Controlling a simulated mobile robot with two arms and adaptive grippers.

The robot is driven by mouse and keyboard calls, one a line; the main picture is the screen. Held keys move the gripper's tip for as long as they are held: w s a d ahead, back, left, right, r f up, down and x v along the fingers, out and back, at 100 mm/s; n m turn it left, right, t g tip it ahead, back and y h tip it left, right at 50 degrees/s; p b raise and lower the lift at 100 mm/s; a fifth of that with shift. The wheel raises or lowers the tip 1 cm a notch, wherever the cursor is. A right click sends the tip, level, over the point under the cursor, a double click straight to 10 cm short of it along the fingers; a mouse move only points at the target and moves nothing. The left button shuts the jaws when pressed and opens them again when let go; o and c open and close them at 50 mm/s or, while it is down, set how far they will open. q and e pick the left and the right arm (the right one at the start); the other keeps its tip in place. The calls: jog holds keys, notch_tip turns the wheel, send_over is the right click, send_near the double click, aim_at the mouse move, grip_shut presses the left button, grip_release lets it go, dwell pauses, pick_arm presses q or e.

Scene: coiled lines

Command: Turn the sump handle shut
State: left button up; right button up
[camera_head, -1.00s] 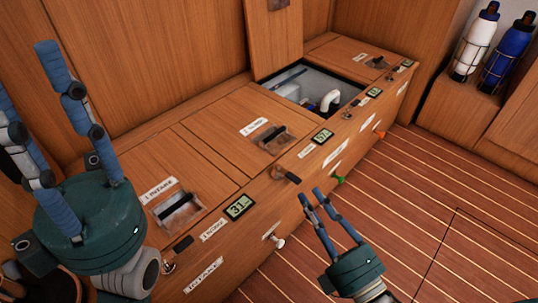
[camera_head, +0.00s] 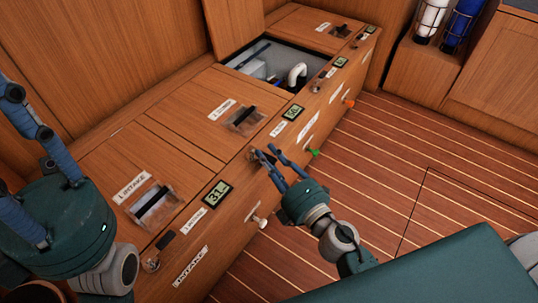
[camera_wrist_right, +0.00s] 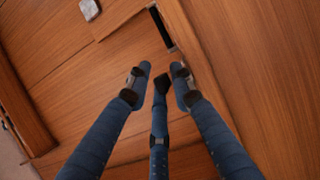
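The middle locker lid (camera_head: 186,112) carries a small label that is too blurred to read surely; I take it as the sump. The handle (camera_head: 252,156) on the front edge below it is mostly hidden behind the fingers of my right gripper (camera_head: 268,153). That gripper's fingers are spread a little, and I see nothing held between them. Whether they touch the handle I cannot tell. In the right wrist view the fingertips (camera_wrist_right: 159,82) stand apart in front of bare wood. My left gripper (camera_head: 40,130) is open and empty at the left.
The intake lid (camera_head: 108,165) is at the near left, with a display (camera_head: 215,193) reading 31. The far compartment (camera_head: 275,65) is open, with a white pipe inside. White (camera_head: 257,220), green (camera_head: 313,153) and orange (camera_head: 348,102) knobs stick out of the front. The floor at right is clear.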

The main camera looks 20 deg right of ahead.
jog(key=shift+w, duration=0.1)
grip_shut()
